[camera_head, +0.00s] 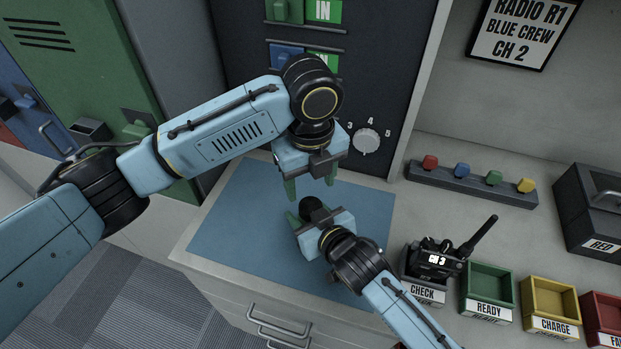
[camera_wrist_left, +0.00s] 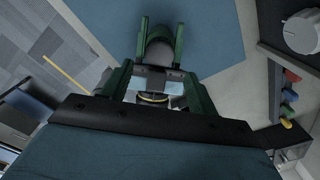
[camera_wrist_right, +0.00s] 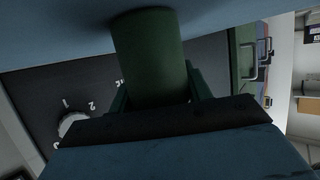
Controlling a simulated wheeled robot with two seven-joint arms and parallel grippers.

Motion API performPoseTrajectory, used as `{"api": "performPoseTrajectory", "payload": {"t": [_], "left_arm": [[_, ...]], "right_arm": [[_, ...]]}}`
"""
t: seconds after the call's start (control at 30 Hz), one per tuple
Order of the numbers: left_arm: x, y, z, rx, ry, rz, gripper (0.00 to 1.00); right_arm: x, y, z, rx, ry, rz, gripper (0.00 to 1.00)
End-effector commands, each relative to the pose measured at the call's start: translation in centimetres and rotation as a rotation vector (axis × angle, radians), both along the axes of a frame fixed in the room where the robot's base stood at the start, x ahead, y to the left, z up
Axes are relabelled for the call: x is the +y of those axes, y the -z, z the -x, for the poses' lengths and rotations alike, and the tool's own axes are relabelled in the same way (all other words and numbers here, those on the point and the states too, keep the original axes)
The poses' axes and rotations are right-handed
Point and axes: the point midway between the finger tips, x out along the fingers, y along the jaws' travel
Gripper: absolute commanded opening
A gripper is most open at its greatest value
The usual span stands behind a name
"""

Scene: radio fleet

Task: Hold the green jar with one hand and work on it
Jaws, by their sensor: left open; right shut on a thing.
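The green jar shows as a green cylinder in the right wrist view (camera_wrist_right: 150,55), between my right gripper's fingers, with its far end close to the blue mat (camera_head: 245,225). In the head view only its dark, round top (camera_head: 311,207) shows. My right gripper (camera_head: 311,215) is shut on the jar over the mat; I cannot tell whether the jar touches the mat. My left gripper (camera_head: 311,189) is open and points down, just above and behind the jar in the head view. In the left wrist view the jar's dark top (camera_wrist_left: 158,50) appears between the left fingers.
A radio (camera_head: 436,258) sits in the CHECK tray; the green READY tray (camera_head: 488,290), yellow CHARGE tray (camera_head: 549,306) and a red tray stand to its right. A rail of coloured knobs (camera_head: 470,186) lies behind. A dark panel with a dial (camera_head: 366,141) stands behind the mat.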

Motion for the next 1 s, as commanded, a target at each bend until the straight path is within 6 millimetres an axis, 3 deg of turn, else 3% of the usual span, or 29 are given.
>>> {"api": "performPoseTrajectory", "payload": {"t": [0.2, 0.4, 0.77, 1.0], "left_arm": [[0.1, 3.7, 0.1, 0.002, -0.003, -0.002, 0.59], [0.0, 5.9, 0.0, 0.001, -0.003, -0.002, 0.59], [0.0, 6.6, 0.0, 0.0, -0.003, 0.0, 0.59], [0.0, 6.5, 0.0, -0.001, -0.003, 0.0, 0.31]], "right_arm": [[0.0, 0.0, 0.0, 0.0, 0.0, 0.0, 0.0], [0.0, 0.0, 0.0, 0.0, 0.0, 0.0, 0.0], [0.0, 0.0, 0.0, 0.0, 0.0, 0.0, 0.0], [0.0, 0.0, 0.0, 0.0, 0.0, 0.0, 0.0]]}}
